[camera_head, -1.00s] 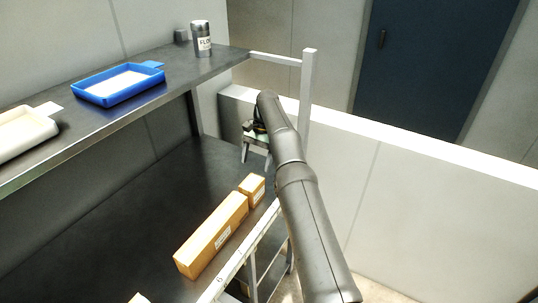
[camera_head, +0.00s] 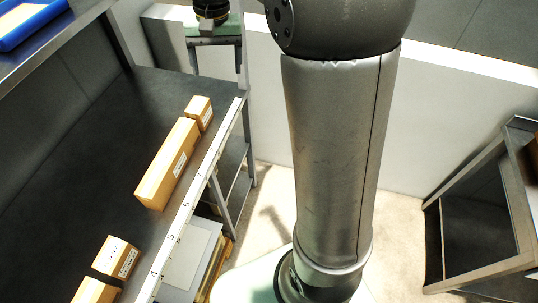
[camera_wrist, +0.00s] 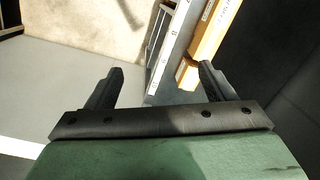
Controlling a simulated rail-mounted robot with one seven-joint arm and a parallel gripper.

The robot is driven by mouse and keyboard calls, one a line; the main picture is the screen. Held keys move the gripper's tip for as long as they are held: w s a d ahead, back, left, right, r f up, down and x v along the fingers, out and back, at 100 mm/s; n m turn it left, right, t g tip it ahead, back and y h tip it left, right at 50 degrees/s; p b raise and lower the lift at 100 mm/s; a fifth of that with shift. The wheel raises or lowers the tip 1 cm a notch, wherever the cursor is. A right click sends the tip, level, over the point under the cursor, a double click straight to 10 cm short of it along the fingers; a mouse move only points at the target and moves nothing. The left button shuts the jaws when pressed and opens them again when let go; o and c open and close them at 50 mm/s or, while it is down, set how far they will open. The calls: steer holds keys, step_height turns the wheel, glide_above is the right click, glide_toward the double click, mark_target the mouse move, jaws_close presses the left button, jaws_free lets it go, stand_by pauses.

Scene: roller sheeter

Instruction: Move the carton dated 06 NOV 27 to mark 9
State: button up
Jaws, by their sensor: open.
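Several tan cartons with white labels stand along the front edge of the dark counter (camera_head: 75,150): a small one (camera_head: 198,112) at the far end, a long one (camera_head: 165,168) beside it, and two more nearer (camera_head: 116,258) (camera_head: 95,292), the nearest cut off. Their dates are too small to read. My gripper (camera_wrist: 160,76) is open and empty in the wrist view. The long carton (camera_wrist: 213,32) and small carton (camera_wrist: 187,74) appear beyond its fingers.
A shelf with a blue tray (camera_head: 28,20) overhangs the counter at upper left. A metal-framed rack (camera_head: 485,205) stands at right. Pale floor lies between.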

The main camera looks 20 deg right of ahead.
steer(key=s+d+f+n, duration=0.1)
steer(key=s+f, duration=0.2)
steer(key=s, duration=0.9)
steer(key=s+d+f+n+t+h, duration=0.1)
steer(key=s+f, duration=0.3)
steer(key=s, duration=0.7)
steer(key=shift+s+f+n+t, duration=0.3)
steer(key=shift+s+n, duration=0.1)
steer(key=shift+n, duration=0.1)
step_height(320, 180, down, 6)
steer(key=b, duration=0.4)
steer(key=shift+r, duration=0.1)
